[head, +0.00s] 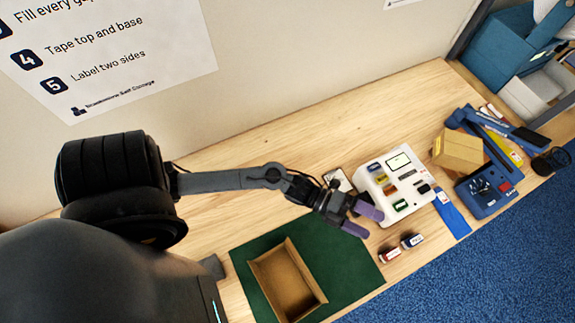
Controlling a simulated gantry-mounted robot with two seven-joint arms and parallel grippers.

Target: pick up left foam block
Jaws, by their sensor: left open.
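My left gripper (366,220) has purple fingertips, spread apart with nothing between them. It is over the wooden table, beside the left edge of a white block-like unit (412,211) that carries several small coloured pieces and a pale panel. I cannot make out any thing that is clearly a foam block. A small grey piece (213,266) shows at the left of the green mat, partly hidden by my arm; I cannot tell what it is. My right gripper is not in view.
An open cardboard carton (261,282), empty as far as I see, lies on a green mat (345,262). Two small containers (390,255) are right of it. A closed box (459,150), a blue device (487,192) and tools crowd the right. The table's back strip is clear.

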